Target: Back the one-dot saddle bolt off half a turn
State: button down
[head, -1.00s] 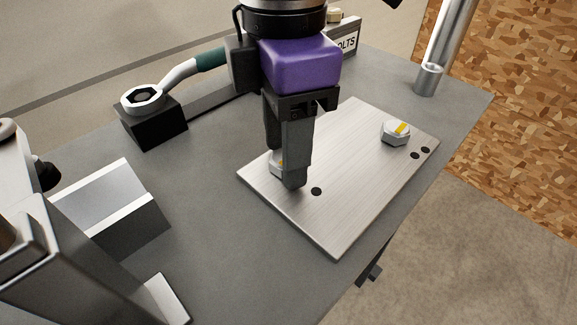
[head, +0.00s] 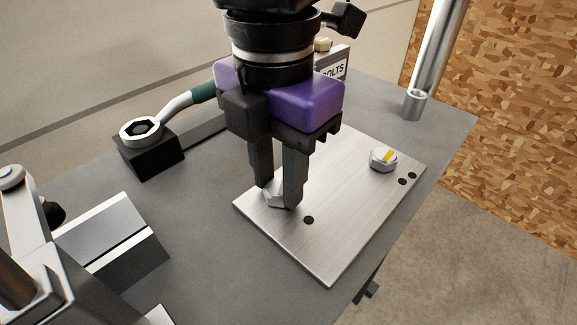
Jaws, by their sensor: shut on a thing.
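The metal saddle plate (head: 330,255) lies on the grey bench top. One black dot shows on the plate beside the near-left bolt (head: 273,200), the one-dot bolt. My gripper (head: 279,197) points down and is shut on this bolt's hex head, one finger on each side. The fingers hide much of the head, and I cannot see any mark on its top. The other bolt (head: 383,159), a silver hex head with a yellow stripe, sits at the plate's far right with two black dots beside it.
A ring wrench (head: 172,112) with a green grip rests on a black block (head: 150,157) at the left. A grey angled block (head: 112,240) is at the near left. A metal post (head: 428,65) stands at the back right.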

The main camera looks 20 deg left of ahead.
jog(key=n+p, duration=0.1)
jog(key=n, duration=0.3)
jog(key=shift+r, duration=0.1)
jog(key=shift+n, duration=1.1)
jog(key=n+p, duration=0.1)
jog(key=n, duration=0.1)
jog(key=shift+n+p, duration=0.3)
jog(key=shift+n, duration=0.1)
jog(key=n+p, duration=0.1)
jog(key=n, duration=0.4)
jog(key=n+p, duration=0.1)
jog(key=n, duration=0.3)
